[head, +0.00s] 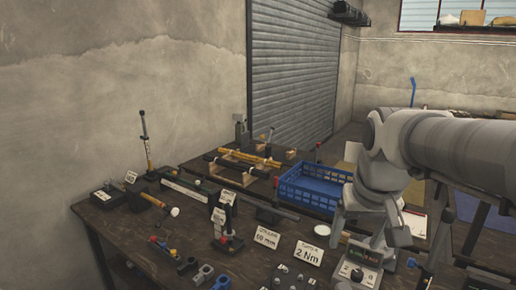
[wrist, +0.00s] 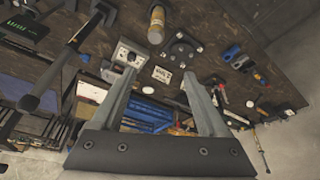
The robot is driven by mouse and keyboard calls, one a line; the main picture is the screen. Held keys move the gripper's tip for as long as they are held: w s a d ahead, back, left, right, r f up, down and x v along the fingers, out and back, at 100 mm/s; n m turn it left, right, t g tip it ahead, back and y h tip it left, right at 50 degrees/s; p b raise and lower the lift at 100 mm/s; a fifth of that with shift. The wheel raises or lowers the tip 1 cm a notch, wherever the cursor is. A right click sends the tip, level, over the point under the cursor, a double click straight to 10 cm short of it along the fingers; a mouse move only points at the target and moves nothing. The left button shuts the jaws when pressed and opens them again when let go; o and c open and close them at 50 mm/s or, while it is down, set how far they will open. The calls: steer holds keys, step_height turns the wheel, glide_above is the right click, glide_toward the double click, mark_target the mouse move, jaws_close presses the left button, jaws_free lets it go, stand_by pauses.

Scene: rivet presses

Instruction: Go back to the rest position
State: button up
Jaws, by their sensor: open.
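My gripper (wrist: 160,72) shows in the wrist view with its two grey fingers well apart. Nothing is held between them. A small white card (wrist: 162,74) on the bench shows through the gap, beyond the fingertips. A pale box with a round dial (wrist: 129,53) lies near the left fingertip in that view; I cannot tell the distance to it. In the head view my arm reaches in from the right and bends down over the right part of the dark workbench (head: 130,232). The gripper's fingers are hard to make out there.
A blue crate (head: 312,200) stands left of my arm. Label cards reading 60 mm (head: 267,238) and 2 Nm (head: 308,253) stand at the front. A small press (head: 226,236) and a tall thin upright tool (head: 147,148) stand further left. The air above the left bench is clear.

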steer(key=s+a+f+n+t, duration=0.1)
steer(key=s+a+f, duration=0.2)
steer(key=s, duration=0.8)
steer(key=shift+s+f+t, duration=0.35)
steer(key=shift+t, duration=0.05)
